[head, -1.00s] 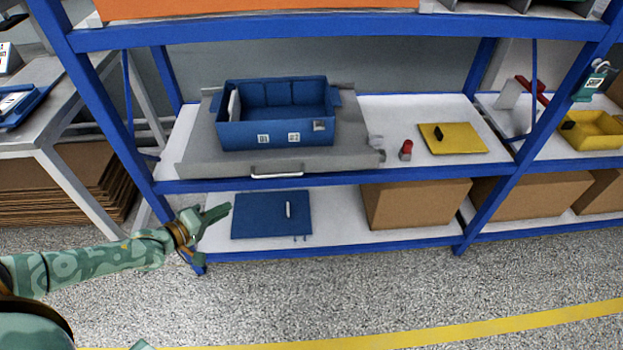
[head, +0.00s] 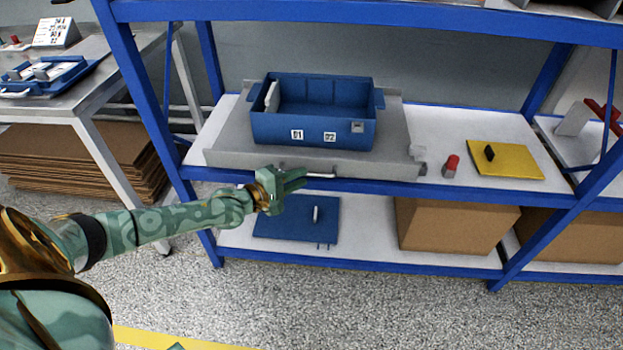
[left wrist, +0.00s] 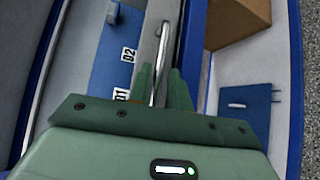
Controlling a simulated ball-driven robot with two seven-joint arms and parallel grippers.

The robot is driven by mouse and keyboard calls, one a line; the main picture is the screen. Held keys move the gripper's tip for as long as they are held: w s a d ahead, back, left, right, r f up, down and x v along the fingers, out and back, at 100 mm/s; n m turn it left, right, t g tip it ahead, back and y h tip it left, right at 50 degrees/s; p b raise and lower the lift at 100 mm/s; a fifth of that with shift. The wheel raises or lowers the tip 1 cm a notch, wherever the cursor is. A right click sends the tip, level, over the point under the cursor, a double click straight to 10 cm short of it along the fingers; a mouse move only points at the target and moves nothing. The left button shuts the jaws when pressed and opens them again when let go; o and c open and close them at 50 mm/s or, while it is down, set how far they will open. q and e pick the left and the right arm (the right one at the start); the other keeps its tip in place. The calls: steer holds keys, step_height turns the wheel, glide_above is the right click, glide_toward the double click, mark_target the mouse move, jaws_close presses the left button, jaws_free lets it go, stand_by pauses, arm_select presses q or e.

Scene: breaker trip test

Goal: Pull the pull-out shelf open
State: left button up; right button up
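The grey pull-out shelf (head: 225,148) lies on the middle level of the blue rack, its front edge near the rack's front beam. A blue bin labelled D1 and D2 (head: 312,136) stands on it. The shelf's metal bar handle (head: 318,175) shows to the right of my left gripper (head: 303,178), which hides its left part. In the left wrist view the handle (left wrist: 165,45) runs in between the two fingers of my left gripper (left wrist: 160,85). The fingers stand apart, with the bar between them; contact is not clear.
Below are a blue panel (head: 290,220) and cardboard boxes (head: 455,225). A work table (head: 60,100) stands at left. The floor in front is clear.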

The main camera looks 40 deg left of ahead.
arm_select(q)
steer(key=x, duration=0.1)
steer(key=b+x, duration=0.1)
steer(key=shift+w+f, duration=0.25)
steer(key=shift+w, duration=0.05)
steer(key=shift+w+d+r, duration=0.15)
steer(key=shift+w, duration=0.25)
jaws_close()
arm_select(e)
steer(key=shift+w+d+f, duration=0.2)
steer(key=shift+w+f, duration=0.15)
steer(key=shift+w, duration=0.4)
arm_select(q)
steer(key=shift+s, duration=0.1)
arm_select(e)
steer(key=shift+w, duration=0.1)
